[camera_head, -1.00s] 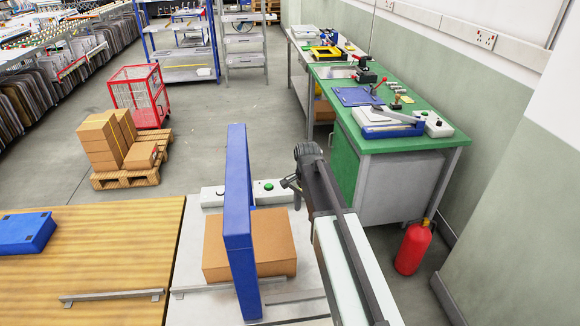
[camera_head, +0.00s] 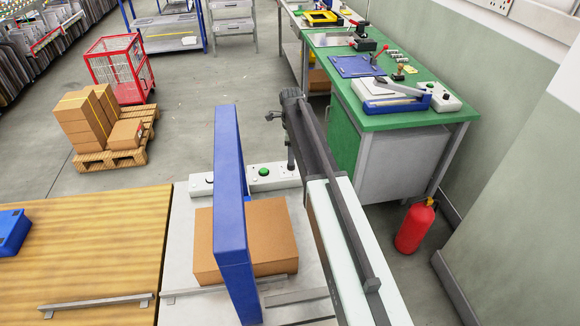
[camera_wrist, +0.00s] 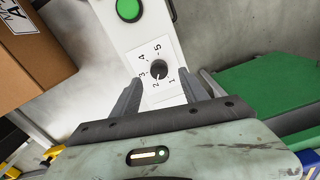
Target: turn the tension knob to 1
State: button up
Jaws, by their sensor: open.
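The tension knob (camera_wrist: 158,68) is a small dark round knob on a white dial plate marked 1 to 5 in the wrist view. It sits on a pale control box (camera_wrist: 140,30) beside a green button (camera_wrist: 128,9). I cannot tell which number its pointer faces. My gripper (camera_wrist: 172,77) is open, with one finger on each side of the dial and nothing between them; the knob lies just beyond the fingertips. In the head view my gripper (camera_head: 280,118) is above the right end of the control box (camera_head: 258,178). The knob is not visible there.
A blue upright frame (camera_head: 228,190) stands over a cardboard box (camera_head: 275,235), left of my arm. A green-topped bench (camera_head: 410,118) is beyond on the right. A red extinguisher (camera_head: 414,230) stands on the floor. Open floor lies behind the control box.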

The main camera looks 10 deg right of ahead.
notch_tip(320, 180, down, 5)
jog(key=b, duration=0.3)
jog(key=shift+r, duration=0.1)
jog(key=shift+s, duration=0.1)
jog(key=shift+r, duration=0.1)
grip_shut()
jog(key=shift+n, duration=0.4)
jog(key=n, duration=0.4)
jog(key=shift+n, duration=0.4)
jog(key=n, duration=0.5)
jog(key=shift+n, duration=0.3)
